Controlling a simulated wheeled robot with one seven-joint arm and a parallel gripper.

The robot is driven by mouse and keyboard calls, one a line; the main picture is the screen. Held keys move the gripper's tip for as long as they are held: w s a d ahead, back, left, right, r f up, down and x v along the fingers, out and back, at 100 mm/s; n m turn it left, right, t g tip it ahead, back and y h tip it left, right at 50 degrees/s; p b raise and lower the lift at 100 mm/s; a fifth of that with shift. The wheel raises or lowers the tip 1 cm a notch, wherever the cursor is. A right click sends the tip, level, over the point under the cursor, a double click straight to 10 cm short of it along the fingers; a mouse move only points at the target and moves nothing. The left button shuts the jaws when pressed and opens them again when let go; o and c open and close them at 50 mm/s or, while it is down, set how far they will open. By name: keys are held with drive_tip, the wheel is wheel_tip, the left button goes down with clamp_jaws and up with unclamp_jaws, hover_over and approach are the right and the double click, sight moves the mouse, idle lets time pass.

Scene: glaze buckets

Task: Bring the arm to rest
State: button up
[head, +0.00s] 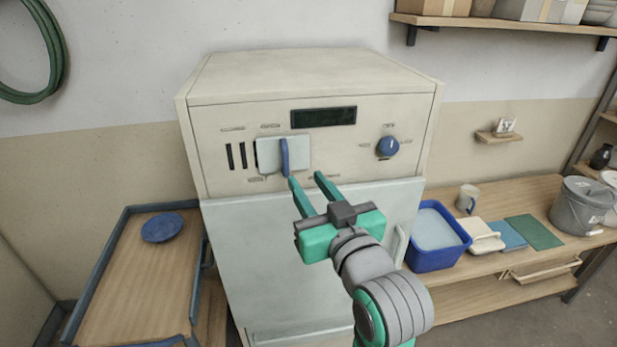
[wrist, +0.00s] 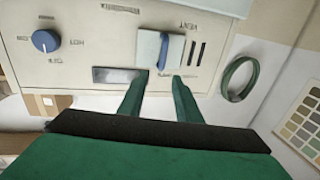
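My gripper (head: 305,180) has its two green fingers apart and nothing between them. It is raised in front of the cream kiln-like cabinet (head: 315,75), close below a blue lever (head: 285,157) on a pale plate. In the wrist view, the fingertips of my gripper (wrist: 161,75) point at the panel near the blue lever (wrist: 174,55). I cannot tell whether a fingertip touches the panel. A blue knob (head: 387,147) is to the right on the same panel; it also shows in the wrist view (wrist: 46,41).
A wooden bench (head: 465,268) at right holds a blue tub (head: 437,236), a mug (head: 467,197), flat pads and a grey bucket (head: 580,203). A blue-rimmed cart (head: 115,290) with a blue disc (head: 162,227) stands at left. A green hose (head: 50,60) hangs on the wall.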

drive_tip(key=s+f+m+h, duration=0.3)
drive_tip(key=s+f, duration=0.1)
drive_tip(key=f, duration=1.1)
drive_tip(key=s+f+m+h, duration=0.2)
drive_tip(key=s+f+m, duration=0.2)
drive_tip(key=f, duration=1.2)
drive_tip(key=s+f+n, duration=0.1)
drive_tip(key=s+f, duration=0.2)
drive_tip(key=s, duration=0.6)
drive_tip(key=s+a+f+n+g, duration=0.1)
drive_tip(key=s+f, duration=0.2)
drive_tip(key=s, duration=0.7)
drive_tip(key=s+f+n+h, duration=0.1)
drive_tip(key=s+f, duration=0.2)
drive_tip(key=s, duration=0.7)
drive_tip(key=shift+a+f+g, duration=0.2)
drive_tip(key=shift+f+g, duration=0.1)
drive_tip(key=shift+f, duration=0.05)
drive_tip(key=shift+w, duration=0.1)
